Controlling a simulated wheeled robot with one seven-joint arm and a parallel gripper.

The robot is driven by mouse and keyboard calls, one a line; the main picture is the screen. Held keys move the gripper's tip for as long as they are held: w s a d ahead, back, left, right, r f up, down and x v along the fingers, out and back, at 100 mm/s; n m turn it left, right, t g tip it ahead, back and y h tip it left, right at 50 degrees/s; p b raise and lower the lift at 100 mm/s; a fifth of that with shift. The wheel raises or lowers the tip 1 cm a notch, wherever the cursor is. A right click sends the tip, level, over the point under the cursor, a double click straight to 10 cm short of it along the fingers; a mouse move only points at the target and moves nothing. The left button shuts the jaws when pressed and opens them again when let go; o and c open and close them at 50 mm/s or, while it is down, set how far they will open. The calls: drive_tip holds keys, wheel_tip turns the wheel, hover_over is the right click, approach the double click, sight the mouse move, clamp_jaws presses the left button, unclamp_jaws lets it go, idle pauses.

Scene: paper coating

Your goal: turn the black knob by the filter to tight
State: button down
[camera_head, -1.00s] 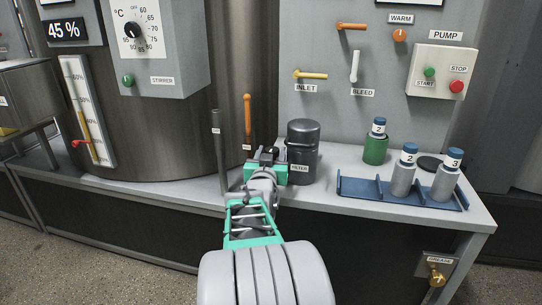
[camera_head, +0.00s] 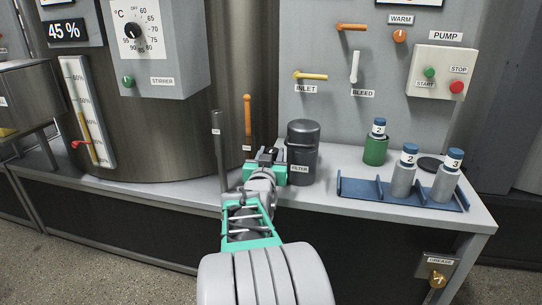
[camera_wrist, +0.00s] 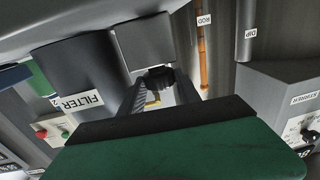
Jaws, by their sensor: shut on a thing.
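The grey filter housing (camera_head: 303,153), labelled FILTER, stands on the bench; in the wrist view it is the dark cylinder (camera_wrist: 83,72) at the left. The black knob (camera_wrist: 158,79) sits beside it, between the fingers in the wrist view. My gripper (camera_head: 268,157) is at the left side of the filter, with its fingers (camera_wrist: 159,91) shut on the knob. In the head view the fingers and wrist mostly hide the knob. I cannot read any mark of how tight it is.
A dark upright rod (camera_head: 219,150) and an orange-handled rod (camera_head: 248,120) stand close left of my gripper. A green cup (camera_head: 376,150) with a bottle and a blue rack (camera_head: 365,190) with bottles are to the right. A tank (camera_head: 180,140) rises behind.

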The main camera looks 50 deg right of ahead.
drive_tip(key=b, duration=0.1)
drive_tip(key=m+g+b, duration=0.1)
drive_tip(key=b, duration=0.1)
drive_tip(key=shift+w+a+f+g+h, duration=0.1)
drive_tip(key=shift+w+f+g+h, duration=0.1)
drive_tip(key=shift+f+g+h, duration=0.15)
drive_tip(key=m+g+h+b, duration=0.1)
drive_tip(key=m+g+b, duration=0.1)
drive_tip(key=g, duration=0.1)
drive_tip(key=shift+w+b, duration=0.2)
drive_tip(key=shift+b, duration=0.2)
drive_tip(key=m+g, duration=0.2)
drive_tip(key=g, duration=0.1)
drive_tip(key=m+g, duration=0.1)
drive_tip(key=shift+w+r+g+h, duration=0.1)
drive_tip(key=shift+r+g+h, duration=0.15)
drive_tip(key=shift+g, duration=0.1)
drive_tip(key=shift+m+g+p, duration=0.4)
drive_tip(key=shift+m+g, duration=0.4)
drive_tip(key=shift+g, duration=0.3)
drive_tip(key=c, duration=1.1)
unclamp_jaws()
drive_tip(key=shift+c, duration=0.2)
